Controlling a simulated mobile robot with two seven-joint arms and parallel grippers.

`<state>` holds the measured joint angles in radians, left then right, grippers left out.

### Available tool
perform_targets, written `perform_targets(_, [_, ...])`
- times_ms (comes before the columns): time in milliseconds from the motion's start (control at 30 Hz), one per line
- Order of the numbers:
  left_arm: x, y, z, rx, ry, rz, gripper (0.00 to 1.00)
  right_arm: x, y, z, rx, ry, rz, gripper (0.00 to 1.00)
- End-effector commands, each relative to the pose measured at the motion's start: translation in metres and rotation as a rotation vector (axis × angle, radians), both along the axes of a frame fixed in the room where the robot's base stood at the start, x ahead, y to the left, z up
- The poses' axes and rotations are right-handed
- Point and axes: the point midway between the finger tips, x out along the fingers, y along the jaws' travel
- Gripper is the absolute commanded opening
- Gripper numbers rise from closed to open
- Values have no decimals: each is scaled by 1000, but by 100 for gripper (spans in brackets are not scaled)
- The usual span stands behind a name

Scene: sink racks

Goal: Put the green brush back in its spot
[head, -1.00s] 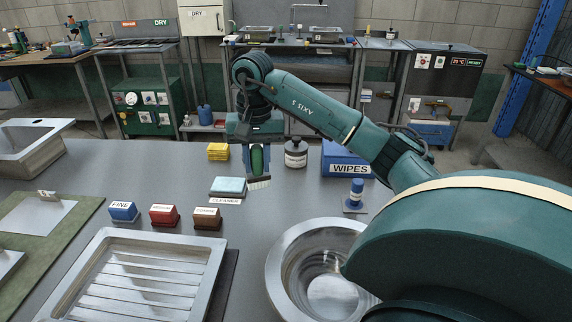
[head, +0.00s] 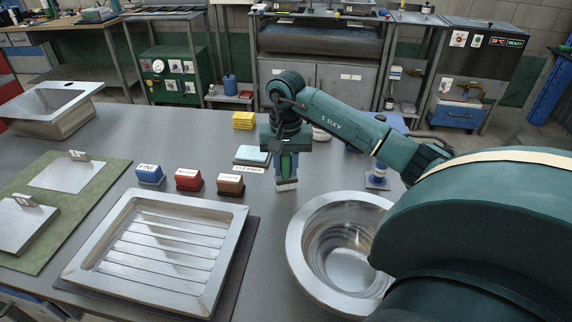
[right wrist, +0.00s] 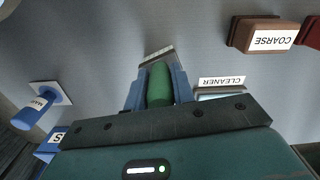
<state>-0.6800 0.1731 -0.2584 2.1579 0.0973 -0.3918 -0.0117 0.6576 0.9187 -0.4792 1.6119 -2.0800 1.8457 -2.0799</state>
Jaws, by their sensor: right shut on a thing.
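The green brush (head: 286,168) is in my right gripper (head: 286,166), which points down at the grey table, right of the cleaner pad. Its pale bristles (head: 287,185) are at the lower end. In the right wrist view the gripper (right wrist: 158,95) is shut on the brush's green handle (right wrist: 159,84), with blue fingers on both sides. I cannot tell whether the bristles touch the table. The light-blue pad (head: 252,155) with the CLEANER label (head: 248,168) lies just left of the brush. My left gripper is not in view.
Blue, red and brown blocks (head: 230,184) stand in a row to the left. A metal bowl (head: 310,225) and a ribbed tray (head: 225,245) are in front. A blue-handled holder (head: 377,178) stands to the right. Yellow pads (head: 243,120) lie behind.

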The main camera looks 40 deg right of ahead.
Motion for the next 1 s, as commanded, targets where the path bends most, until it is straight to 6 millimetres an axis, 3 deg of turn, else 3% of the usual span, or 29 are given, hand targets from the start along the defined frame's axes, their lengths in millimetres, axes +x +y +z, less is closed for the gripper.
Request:
perform_targets(133, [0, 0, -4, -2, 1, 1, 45, 0, 0, -4, -1, 0, 0, 2])
perform_targets(167, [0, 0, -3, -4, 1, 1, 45, 0, 0, -3, -1, 1, 0, 26])
perform_targets(400, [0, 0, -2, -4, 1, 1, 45, 0, 0, -3, -1, 1, 0, 46])
perform_targets(767, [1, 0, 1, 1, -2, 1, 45, 1, 0, 5, -1, -2, 0, 46])
perform_targets(1000, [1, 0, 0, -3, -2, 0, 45, 1, 0, 52, -2, -5, 0, 46])
